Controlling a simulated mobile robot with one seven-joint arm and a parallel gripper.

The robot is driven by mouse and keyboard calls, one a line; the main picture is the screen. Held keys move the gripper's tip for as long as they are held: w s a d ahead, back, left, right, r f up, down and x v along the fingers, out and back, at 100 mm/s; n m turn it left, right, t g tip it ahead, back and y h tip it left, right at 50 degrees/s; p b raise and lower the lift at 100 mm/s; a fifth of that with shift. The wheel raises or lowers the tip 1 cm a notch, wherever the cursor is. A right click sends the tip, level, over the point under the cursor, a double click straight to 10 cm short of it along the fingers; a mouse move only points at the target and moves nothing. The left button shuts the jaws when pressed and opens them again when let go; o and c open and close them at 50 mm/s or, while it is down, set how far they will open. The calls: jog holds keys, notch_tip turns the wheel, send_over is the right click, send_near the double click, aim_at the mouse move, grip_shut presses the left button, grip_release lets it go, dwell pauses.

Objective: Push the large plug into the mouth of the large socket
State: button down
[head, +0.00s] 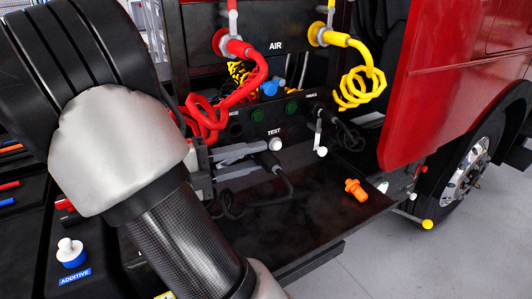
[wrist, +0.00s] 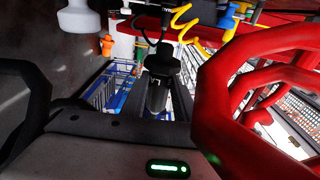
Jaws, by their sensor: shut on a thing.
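My gripper (head: 256,158) reaches in from the left, its grey fingers shut on a black plug (head: 268,160), which I take to be the large plug. A black cable hangs from the plug and loops onto the shelf. In the wrist view the plug (wrist: 160,66) is dark, beyond the gripper body; its exact seating between the fingers is hard to see. The large socket (head: 235,129) seems to be the dark round one under the partly hidden label ending "RGE", behind the red coil. The plug is apart from it, lower and to the right. The socket's mouth is not clear.
A red coiled hose (head: 210,112) hangs close to my gripper and crosses the wrist view. A yellow coil (head: 358,88), a white TEST knob (head: 275,144) and a white-tipped lever (head: 321,151) are nearby. An orange piece (head: 355,189) lies on the dark shelf (head: 310,205).

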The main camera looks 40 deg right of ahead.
jog(key=shift+w+r+p, duration=0.1)
jog(key=shift+r+p, duration=0.1)
jog(key=shift+p, duration=0.7)
jog(key=shift+w+d+f, duration=0.1)
jog(key=shift+w+d, duration=0.1)
jog(key=shift+w, duration=0.75)
jog(key=shift+w+d, duration=0.25)
jog(key=shift+w, duration=0.65)
jog(key=shift+w+d+f, duration=0.1)
jog(key=shift+w+d, duration=0.1)
jog(key=shift+w, duration=0.75)
jog(key=shift+w+d, duration=0.25)
jog(key=shift+w, duration=0.85)
jog(key=shift+w+r, duration=0.1)
jog(key=shift+w, duration=0.2)
jog(key=shift+w+d, duration=0.15)
jog(key=shift+w, duration=0.2)
